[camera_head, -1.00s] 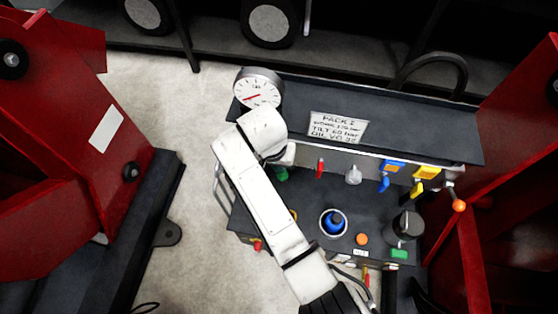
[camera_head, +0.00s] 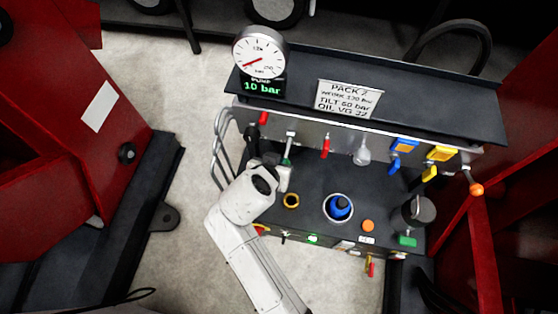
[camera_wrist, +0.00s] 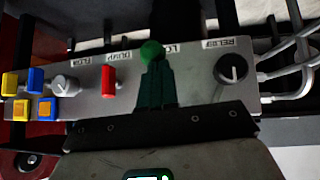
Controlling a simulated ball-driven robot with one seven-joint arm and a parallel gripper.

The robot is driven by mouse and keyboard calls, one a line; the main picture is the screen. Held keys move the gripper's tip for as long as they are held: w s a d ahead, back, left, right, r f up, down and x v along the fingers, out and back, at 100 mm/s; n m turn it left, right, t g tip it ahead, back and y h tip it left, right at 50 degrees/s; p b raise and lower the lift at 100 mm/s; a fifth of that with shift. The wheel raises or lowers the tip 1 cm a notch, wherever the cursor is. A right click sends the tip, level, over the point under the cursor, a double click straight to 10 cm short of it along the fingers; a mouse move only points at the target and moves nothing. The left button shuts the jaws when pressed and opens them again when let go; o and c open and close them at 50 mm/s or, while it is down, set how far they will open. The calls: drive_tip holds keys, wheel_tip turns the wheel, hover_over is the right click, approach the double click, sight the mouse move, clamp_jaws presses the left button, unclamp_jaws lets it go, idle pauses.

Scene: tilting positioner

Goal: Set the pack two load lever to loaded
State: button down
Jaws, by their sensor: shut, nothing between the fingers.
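The pack two load lever has a green knob (camera_wrist: 152,52) in the wrist view, in front of a partly hidden label starting "LO". In the head view the green lever (camera_head: 287,153) hangs on the pack's front panel, left of a red lever. My gripper (camera_wrist: 155,70) is shut and empty; its dark tapered fingers point at the green knob and overlap it in view. I cannot tell whether they touch. In the head view my gripper (camera_head: 284,177) is close beside the lever, partly hidden by my wrist.
A red lever (camera_wrist: 108,81) stands close beside the green one, with a grey flow knob (camera_wrist: 65,85) beyond. A black relief knob (camera_wrist: 231,69) and hoses are on the other side. The gauge (camera_head: 259,52) stands above a display (camera_head: 262,87) reading 10 bar.

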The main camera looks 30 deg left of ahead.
wheel_tip(320, 180, down, 3)
drive_tip(key=t+b, duration=0.1)
drive_tip(key=b, duration=0.2)
drive_tip(key=shift+s+r, duration=0.1)
drive_tip(key=shift+r, duration=0.1)
idle(0.5)
